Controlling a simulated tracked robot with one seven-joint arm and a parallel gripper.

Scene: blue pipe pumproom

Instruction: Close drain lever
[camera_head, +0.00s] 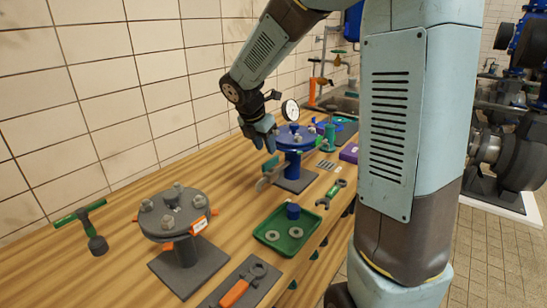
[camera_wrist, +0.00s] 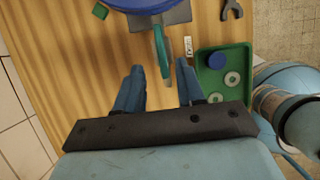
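The blue flanged fitting (camera_head: 292,140) stands on a grey base plate on the wooden bench, with a round gauge (camera_head: 290,110) by its top. A grey-green lever (camera_head: 268,174) sticks out from its lower left side. In the wrist view the lever (camera_wrist: 161,48) points from under the blue flange (camera_wrist: 140,4) toward my gripper. My gripper (camera_head: 262,146) hangs above the lever, beside the blue flange. In the wrist view the two blue fingers (camera_wrist: 160,76) are apart, with the lever's end between the fingertips in the picture. Whether they touch it cannot be told.
A green tray (camera_head: 287,231) with washers and a blue cap is near the bench's front edge. A wrench (camera_head: 331,193) lies beyond it. The tiled wall (camera_head: 110,90) bounds the bench's left.

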